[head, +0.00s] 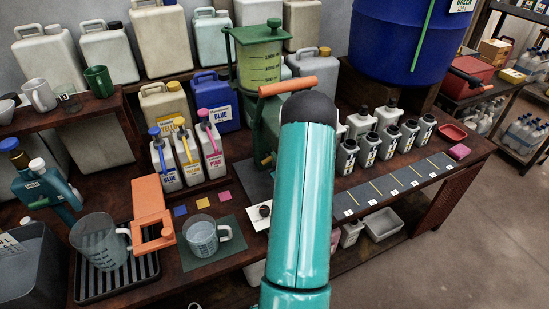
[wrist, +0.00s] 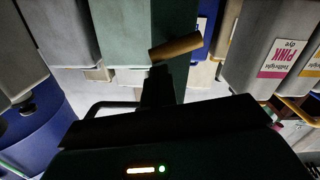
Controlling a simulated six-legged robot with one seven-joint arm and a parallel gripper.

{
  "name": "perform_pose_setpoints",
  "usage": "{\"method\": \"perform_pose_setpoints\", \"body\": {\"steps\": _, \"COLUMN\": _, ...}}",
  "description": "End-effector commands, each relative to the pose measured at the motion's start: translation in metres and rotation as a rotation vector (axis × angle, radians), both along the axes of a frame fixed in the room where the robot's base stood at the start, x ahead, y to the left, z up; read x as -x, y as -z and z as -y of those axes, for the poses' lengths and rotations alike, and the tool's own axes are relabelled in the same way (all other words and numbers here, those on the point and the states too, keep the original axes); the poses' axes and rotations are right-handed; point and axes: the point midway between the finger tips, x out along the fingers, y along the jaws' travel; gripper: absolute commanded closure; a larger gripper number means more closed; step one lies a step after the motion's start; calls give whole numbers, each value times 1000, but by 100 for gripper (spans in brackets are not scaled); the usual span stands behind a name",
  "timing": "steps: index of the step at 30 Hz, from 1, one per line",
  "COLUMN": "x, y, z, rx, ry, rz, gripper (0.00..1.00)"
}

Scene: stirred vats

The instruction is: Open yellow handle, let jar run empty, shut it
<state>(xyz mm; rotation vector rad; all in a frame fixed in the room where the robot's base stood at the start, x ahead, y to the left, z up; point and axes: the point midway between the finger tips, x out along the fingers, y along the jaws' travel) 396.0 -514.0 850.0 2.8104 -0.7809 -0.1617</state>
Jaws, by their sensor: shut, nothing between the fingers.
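The clear jar (head: 260,68) of yellow-green liquid stands in a green frame at the back of the bench, with a scale on its side. A small yellow handle (head: 266,160) shows low on the green stand, partly hidden by my teal arm. In the wrist view the yellow handle (wrist: 176,46) is a short tilted bar against the dark green stand. My gripper (wrist: 159,71) is shut and empty, its dark fingertips just at the handle's lower edge. I cannot tell whether they touch. My arm hides the gripper in the head view.
A clear measuring jug (head: 203,238) stands on a green mat; another jug (head: 100,243) is on a ribbed tray at left. Dye jugs (head: 188,157) stand left of the stand. Several small bottles (head: 387,140) and a blue vat (head: 410,40) are at right.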

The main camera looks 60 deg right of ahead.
Motion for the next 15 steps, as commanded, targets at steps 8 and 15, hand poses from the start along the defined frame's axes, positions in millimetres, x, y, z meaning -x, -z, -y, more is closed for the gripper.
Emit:
{"method": "perform_pose_setpoints", "body": {"steps": 8, "x": 2, "y": 4, "z": 4, "rx": -121, "ry": -1, "rz": 71, "gripper": 100}}
{"method": "perform_pose_setpoints", "body": {"steps": 15, "x": 3, "y": 6, "z": 5, "rx": -119, "ry": -1, "rz": 69, "gripper": 100}}
